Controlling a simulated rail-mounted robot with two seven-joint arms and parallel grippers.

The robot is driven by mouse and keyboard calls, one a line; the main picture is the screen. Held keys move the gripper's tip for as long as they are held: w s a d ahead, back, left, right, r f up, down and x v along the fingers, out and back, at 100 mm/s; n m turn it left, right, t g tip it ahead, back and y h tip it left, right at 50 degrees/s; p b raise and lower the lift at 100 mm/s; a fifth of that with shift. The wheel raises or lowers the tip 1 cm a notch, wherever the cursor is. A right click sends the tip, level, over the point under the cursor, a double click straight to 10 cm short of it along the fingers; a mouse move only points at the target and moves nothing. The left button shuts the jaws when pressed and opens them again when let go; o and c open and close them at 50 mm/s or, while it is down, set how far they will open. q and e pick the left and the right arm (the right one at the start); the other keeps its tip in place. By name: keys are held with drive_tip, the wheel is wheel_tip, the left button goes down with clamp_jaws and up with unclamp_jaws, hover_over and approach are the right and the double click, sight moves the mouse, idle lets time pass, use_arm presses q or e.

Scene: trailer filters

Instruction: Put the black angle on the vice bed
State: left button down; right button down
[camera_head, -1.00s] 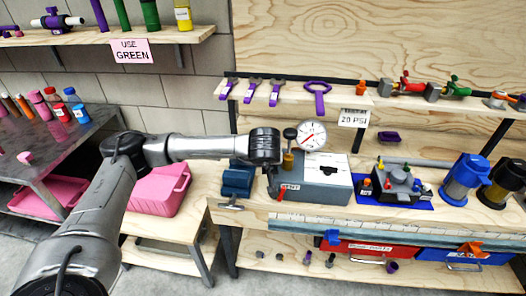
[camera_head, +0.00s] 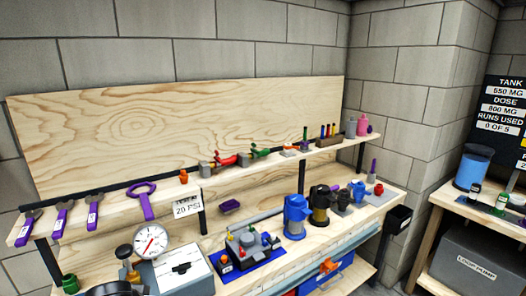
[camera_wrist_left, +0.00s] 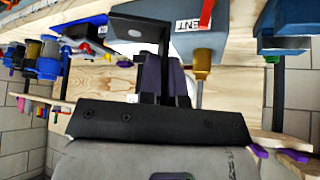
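In the left wrist view a black L-shaped piece, the black angle (camera_wrist_left: 132,29), has a wide flat leg with a pale round spot. Its narrower leg runs down between the two dark purplish fingers of my left gripper (camera_wrist_left: 165,75), which look shut on it. The vice, a blue block (camera_wrist_left: 286,30), shows at the upper right of that view, apart from the angle; its bed is not clear to see. In the head view only a dark part of my left arm shows at the bottom edge; the angle and vice are out of view. My right gripper is not in view.
A grey test box (camera_head: 184,272) with a pressure gauge (camera_head: 150,240) stands on the bench, close to my left gripper. A tool shelf (camera_head: 112,212) runs behind.

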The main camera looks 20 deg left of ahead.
use_arm(q)
drive_tip(key=d+r+m+h+p, duration=0.2)
drive_tip(key=d+r+m+p, duration=0.35)
drive_tip(key=d, duration=0.95)
wheel_tip(320, 180, up, 39)
drive_tip(key=n+p, duration=0.2)
drive_tip(key=p, duration=3.5)
drive_tip(key=shift+r, duration=0.2)
drive_tip(key=shift+s+a, duration=0.1)
drive_tip(key=shift+a, duration=0.05)
